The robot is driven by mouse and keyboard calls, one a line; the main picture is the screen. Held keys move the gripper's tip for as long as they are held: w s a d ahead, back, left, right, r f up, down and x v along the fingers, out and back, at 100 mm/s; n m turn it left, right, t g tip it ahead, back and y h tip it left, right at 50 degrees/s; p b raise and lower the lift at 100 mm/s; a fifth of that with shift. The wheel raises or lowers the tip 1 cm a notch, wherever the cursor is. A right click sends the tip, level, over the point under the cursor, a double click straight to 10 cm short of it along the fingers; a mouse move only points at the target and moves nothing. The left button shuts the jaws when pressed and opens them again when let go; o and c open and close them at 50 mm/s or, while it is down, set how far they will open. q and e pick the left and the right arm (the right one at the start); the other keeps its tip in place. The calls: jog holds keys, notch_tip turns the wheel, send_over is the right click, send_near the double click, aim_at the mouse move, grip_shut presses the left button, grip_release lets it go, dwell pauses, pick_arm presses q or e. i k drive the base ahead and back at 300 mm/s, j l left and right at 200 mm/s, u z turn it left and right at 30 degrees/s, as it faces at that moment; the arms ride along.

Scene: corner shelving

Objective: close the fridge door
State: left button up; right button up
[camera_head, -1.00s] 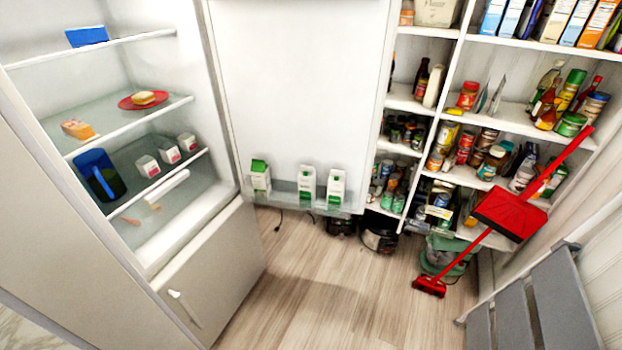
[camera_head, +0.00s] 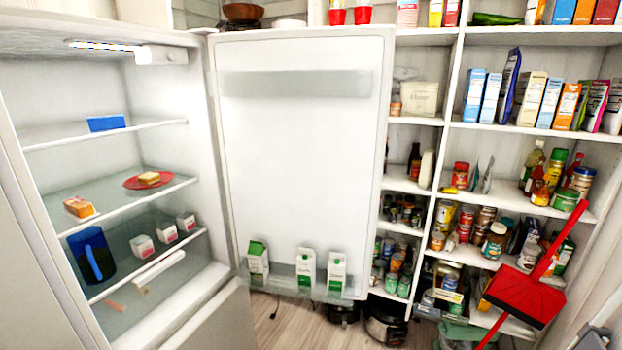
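The fridge (camera_head: 165,100) stands open on the left, its lit interior facing me. Its white door (camera_head: 300,160) is swung wide, hinged beside the right edge of the interior, and spans the middle of the view. The door's low shelf holds three green-and-white cartons (camera_head: 306,270). Inside the fridge are a blue box (camera_head: 106,123), a red plate with a sandwich (camera_head: 148,180), an orange box (camera_head: 79,207), a blue pitcher (camera_head: 91,255) and small white cups (camera_head: 167,232). Neither of my grippers is in view.
Shelving (camera_head: 455,130) full of jars, bottles and boxes stands behind and right of the door. A red dustpan with a broom (camera_head: 523,295) leans in front of it at the right. Bare wooden floor (camera_head: 285,322) shows below the door.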

aim_at(302, 113)
jog(key=l+u, duration=0.25)
jog(key=u, duration=0.2)
jog(key=i+l+u, duration=0.1)
jog(key=l+u, duration=0.15)
jog(key=u, duration=0.2)
jog(key=l+u, duration=0.25)
jog(key=u, duration=0.15)
jog(key=l+u, duration=0.25)
jog(key=u, duration=0.2)
